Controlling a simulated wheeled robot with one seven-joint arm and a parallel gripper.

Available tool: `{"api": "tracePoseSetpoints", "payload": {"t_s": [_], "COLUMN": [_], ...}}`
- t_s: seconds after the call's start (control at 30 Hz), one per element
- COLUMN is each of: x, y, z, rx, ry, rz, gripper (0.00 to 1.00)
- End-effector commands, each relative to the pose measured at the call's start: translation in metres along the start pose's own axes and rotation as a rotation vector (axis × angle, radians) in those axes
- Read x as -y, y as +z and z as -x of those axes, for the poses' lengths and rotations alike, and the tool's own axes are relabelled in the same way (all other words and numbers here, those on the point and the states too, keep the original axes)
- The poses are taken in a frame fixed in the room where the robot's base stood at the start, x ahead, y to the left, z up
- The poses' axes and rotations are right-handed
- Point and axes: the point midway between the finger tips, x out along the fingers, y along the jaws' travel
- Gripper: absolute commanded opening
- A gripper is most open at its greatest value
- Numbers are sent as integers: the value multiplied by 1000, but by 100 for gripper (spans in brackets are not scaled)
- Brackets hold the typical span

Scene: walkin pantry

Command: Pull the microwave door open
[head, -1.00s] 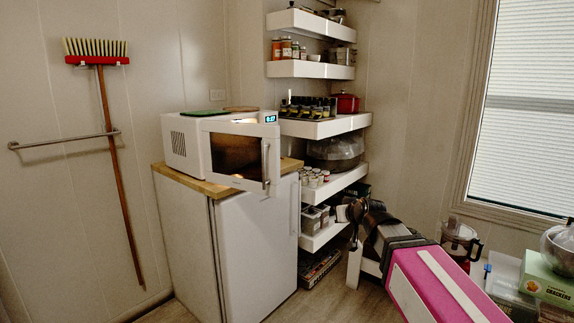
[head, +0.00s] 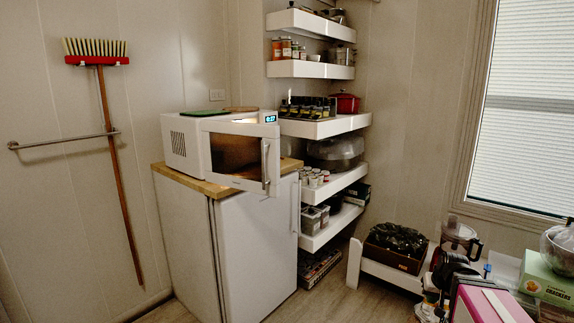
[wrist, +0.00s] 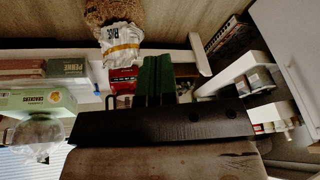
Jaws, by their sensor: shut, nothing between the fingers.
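The white microwave (head: 186,146) stands on a wooden board on top of a small white fridge in the head view. Its door (head: 236,153) has a lit window and a vertical handle (head: 265,166) at the right. My gripper (wrist: 157,62) is shut and empty in the wrist view, pointing at floor-level goods. In the head view my arm is low at the right, well apart from the microwave. The microwave is not visible in the wrist view.
The fridge (head: 255,245) stands below the microwave, beside white corner shelves (head: 325,128) full of jars. A low white bench holds a dark crate (head: 392,258). A crackers box (head: 545,275) is at the right. Floor in front of the fridge is clear.

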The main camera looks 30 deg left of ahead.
Motion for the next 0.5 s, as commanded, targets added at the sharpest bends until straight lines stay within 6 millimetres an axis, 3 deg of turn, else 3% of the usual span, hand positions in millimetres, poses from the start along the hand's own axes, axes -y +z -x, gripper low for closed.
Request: {"api": "tracePoseSetpoints", "payload": {"t_s": [0.27,0.37,0.5], "x": [-32,-26,-4], "y": [16,8,-13], "z": [-22,-28,-30], "rx": [155,213,263], "ry": [-45,-107,-205], "rz": [-137,-187,-224], "gripper": [0,0,0]}}
